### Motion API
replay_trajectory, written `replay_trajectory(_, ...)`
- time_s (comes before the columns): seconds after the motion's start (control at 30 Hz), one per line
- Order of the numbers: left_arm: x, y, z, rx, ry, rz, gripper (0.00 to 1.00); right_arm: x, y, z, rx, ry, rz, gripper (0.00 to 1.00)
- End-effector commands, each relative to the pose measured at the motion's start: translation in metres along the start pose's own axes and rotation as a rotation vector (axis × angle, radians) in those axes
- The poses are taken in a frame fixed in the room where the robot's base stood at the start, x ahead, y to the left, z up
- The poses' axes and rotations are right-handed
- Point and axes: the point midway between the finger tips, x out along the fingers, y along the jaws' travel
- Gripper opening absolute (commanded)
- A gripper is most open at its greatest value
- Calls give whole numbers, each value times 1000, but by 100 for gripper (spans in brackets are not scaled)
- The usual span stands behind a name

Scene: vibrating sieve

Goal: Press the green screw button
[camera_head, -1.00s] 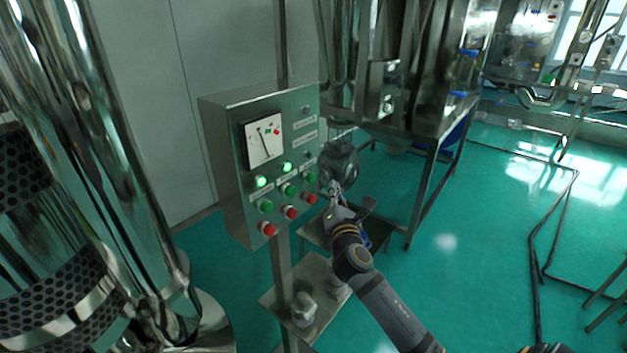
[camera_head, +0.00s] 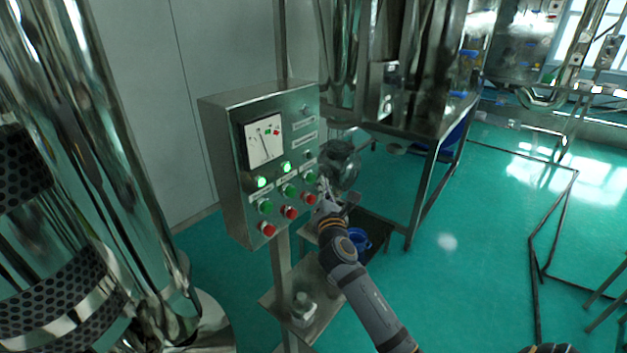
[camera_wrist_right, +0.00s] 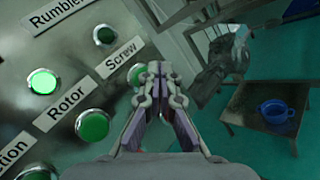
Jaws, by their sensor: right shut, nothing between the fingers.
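The control box (camera_head: 225,150) is a grey metal panel with green and red buttons. The green screw button (camera_head: 311,178) is the rightmost of the green row. In the right wrist view the screw button (camera_wrist_right: 136,74) sits below the "Screw" label (camera_wrist_right: 120,56), partly covered by my fingers. My right gripper (camera_head: 323,184) is shut and empty, with its tips close beside that button. In the right wrist view the gripper tips (camera_wrist_right: 158,70) overlap the button's right edge; I cannot tell whether they touch it. My left gripper is not in view.
A red button (camera_head: 310,199) lies below the screw button, close to my gripper. The green rotor button (camera_wrist_right: 92,125) is to the left. A blue cup (camera_wrist_right: 274,112) stands on a low shelf behind. A large steel column (camera_head: 100,150) fills the left.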

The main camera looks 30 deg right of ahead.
Motion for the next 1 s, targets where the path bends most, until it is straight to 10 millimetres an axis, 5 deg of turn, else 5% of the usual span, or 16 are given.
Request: replay_trajectory(1.0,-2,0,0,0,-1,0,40,5,4,-3,1,1,-1,0)
